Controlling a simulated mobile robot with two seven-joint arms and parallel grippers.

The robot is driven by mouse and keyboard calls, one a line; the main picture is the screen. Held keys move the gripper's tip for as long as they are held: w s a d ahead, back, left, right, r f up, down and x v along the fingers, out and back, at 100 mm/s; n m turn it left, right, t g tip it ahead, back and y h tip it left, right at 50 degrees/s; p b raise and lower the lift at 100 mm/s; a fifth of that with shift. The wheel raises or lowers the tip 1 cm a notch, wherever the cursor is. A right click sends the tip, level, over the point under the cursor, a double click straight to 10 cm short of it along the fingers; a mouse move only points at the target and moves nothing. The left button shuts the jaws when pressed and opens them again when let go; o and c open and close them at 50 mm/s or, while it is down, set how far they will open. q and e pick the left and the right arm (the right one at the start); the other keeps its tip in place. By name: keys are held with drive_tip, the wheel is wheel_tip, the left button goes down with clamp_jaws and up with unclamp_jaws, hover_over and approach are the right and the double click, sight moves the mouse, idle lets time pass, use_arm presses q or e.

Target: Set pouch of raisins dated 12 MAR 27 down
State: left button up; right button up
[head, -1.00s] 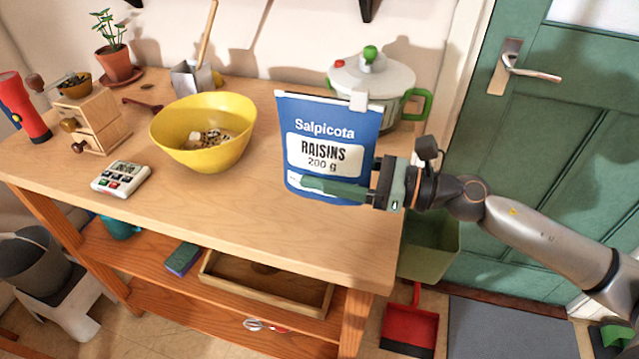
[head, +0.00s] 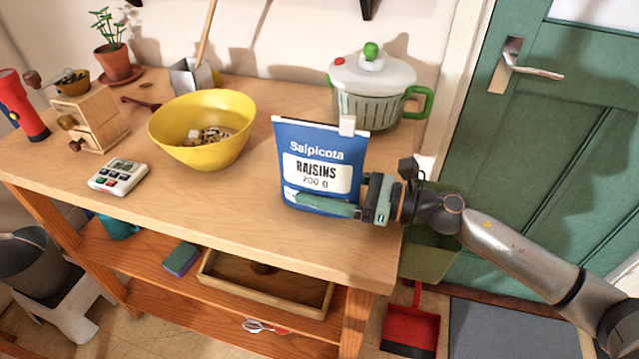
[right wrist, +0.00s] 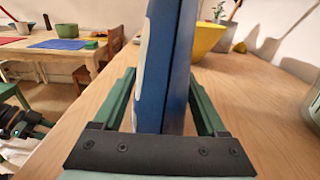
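The blue pouch of raisins (head: 318,145), labelled "Salpicota RAISINS 200 g", stands nearly upright at the right front of the wooden worktop, a small pale tab at its top edge. I cannot read a date on it. My right gripper (head: 325,204) reaches in from the right, its green fingers on either side of the pouch's lower part. In the right wrist view the pouch (right wrist: 165,70) is between both fingers; its bottom edge is hidden. I cannot tell whether it touches the worktop. At that view's left edge, part of my left gripper (right wrist: 28,122) seems to show, its opening unclear.
On the worktop (head: 235,215), a yellow bowl (head: 190,150) stands left of the pouch and a white lidded pot (head: 372,85) behind it. A timer (head: 118,177), wooden grinder (head: 95,118) and red torch (head: 22,105) are further left. The front strip between timer and pouch is clear.

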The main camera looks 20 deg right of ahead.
drive_tip(key=o, duration=0.3)
use_arm(q)
drive_tip(key=shift+w+r, duration=0.1)
use_arm(e)
drive_tip(key=shift+r, duration=0.2)
drive_tip(key=shift+s+d+f, duration=0.15)
drive_tip(key=shift+d+f, duration=0.05)
drive_tip(key=shift+d, duration=0.1)
drive_tip(key=b+v, duration=0.2)
drive_tip(key=v, duration=0.7)
drive_tip(key=shift+s, duration=0.1)
drive_tip(key=shift+s+d+r, duration=0.1)
drive_tip(key=shift+s+d, duration=0.3)
drive_tip(key=shift+d, duration=0.2)
use_arm(q)
drive_tip(key=shift+d+f, duration=0.25)
drive_tip(key=shift+f, duration=0.65)
use_arm(e)
drive_tip(key=shift+s+d, duration=0.25)
drive_tip(key=shift+d, duration=0.1)
